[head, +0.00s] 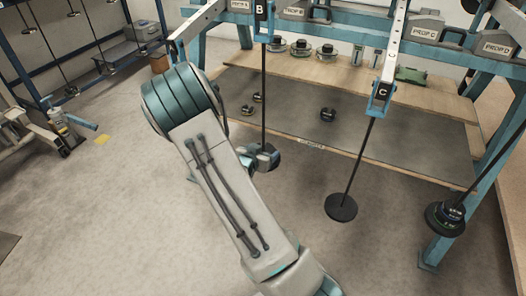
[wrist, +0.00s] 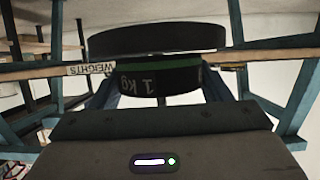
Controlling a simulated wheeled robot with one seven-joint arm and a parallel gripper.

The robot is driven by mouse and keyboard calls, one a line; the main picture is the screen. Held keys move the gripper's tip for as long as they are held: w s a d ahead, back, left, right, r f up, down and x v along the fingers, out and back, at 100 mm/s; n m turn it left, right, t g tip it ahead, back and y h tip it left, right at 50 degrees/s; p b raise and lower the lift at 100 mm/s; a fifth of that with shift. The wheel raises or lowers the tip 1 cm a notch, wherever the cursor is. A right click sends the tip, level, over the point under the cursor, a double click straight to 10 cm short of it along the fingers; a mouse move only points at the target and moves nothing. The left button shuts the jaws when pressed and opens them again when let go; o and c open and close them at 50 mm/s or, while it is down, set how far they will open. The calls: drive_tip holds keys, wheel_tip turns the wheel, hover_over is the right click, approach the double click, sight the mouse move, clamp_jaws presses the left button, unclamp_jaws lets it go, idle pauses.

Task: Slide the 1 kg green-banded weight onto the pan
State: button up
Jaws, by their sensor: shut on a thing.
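The 1 kg weight (wrist: 160,82) is a dark disc with a green band. It shows in the wrist view just beyond the dark body of my gripper (wrist: 160,125), which is shut on it; the fingertips are hard to make out. A wider black disc, seemingly the pan (wrist: 155,40), shows just above the weight in that picture; I cannot tell whether they touch. In the head view my gripper (head: 263,158) is at the lower end of the rod marked B (head: 263,100), partly behind my arm. The weight and pan are not clear there.
To the right, rod C carries an empty black pan (head: 341,207), and another hanger holds stacked weights (head: 445,218). Behind is a wooden shelf (head: 340,70) with several weights. A blue frame post (head: 450,230) stands at right. Open floor (head: 110,210) lies to the left.

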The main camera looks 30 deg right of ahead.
drive_tip(key=o, duration=1.4)
drive_tip(key=shift+r, duration=0.1)
drive_tip(key=shift+o, duration=0.8)
drive_tip(key=shift+f, duration=0.2)
drive_tip(key=shift+r, duration=0.1)
drive_tip(key=shift+p+v, duration=0.4)
drive_tip(key=shift+v, duration=0.4)
drive_tip(key=shift+p+v, duration=1.25)
drive_tip(key=shift+v, duration=1.45)
